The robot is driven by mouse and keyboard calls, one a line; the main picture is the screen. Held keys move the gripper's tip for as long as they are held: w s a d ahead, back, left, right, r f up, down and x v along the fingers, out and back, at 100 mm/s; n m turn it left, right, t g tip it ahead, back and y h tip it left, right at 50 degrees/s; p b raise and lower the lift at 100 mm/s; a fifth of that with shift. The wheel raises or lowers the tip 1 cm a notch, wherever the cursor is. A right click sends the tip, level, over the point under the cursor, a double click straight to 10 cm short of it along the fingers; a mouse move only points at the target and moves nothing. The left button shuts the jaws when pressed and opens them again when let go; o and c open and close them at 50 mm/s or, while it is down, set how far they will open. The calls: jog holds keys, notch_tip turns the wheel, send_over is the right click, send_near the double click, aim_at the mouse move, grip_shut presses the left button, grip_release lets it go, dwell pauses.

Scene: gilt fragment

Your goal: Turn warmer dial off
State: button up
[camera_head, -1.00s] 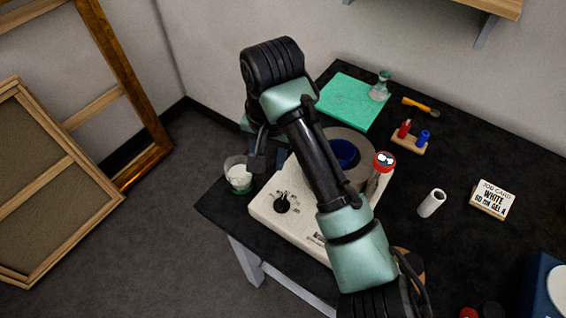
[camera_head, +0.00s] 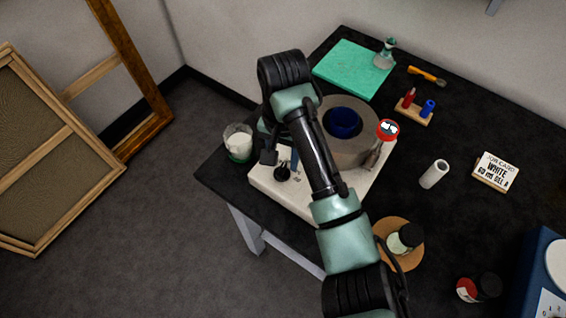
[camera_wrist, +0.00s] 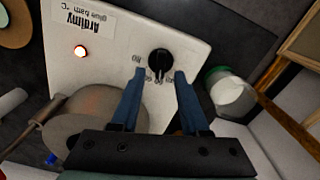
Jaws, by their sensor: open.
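The warmer is a cream box (camera_head: 270,190) on the black table, with a round grey top and a blue pot (camera_head: 342,122). Its black dial (camera_head: 283,173) is on the panel. The wrist view shows the dial (camera_wrist: 160,62) with its pointer toward my gripper, and a lit orange lamp (camera_wrist: 81,51). My gripper (camera_wrist: 159,74) is open, its blue fingers on either side of the dial's lower part in the picture; I cannot tell whether they touch it. In the head view my arm hides most of the gripper and part of the warmer.
A glass with white contents (camera_head: 238,142) stands close beside the warmer at the table's left edge. A jar (camera_head: 405,238) on a round board, a white roll (camera_head: 434,174) and a job card (camera_head: 495,172) are further right.

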jog(key=shift+f, duration=1)
grip_shut()
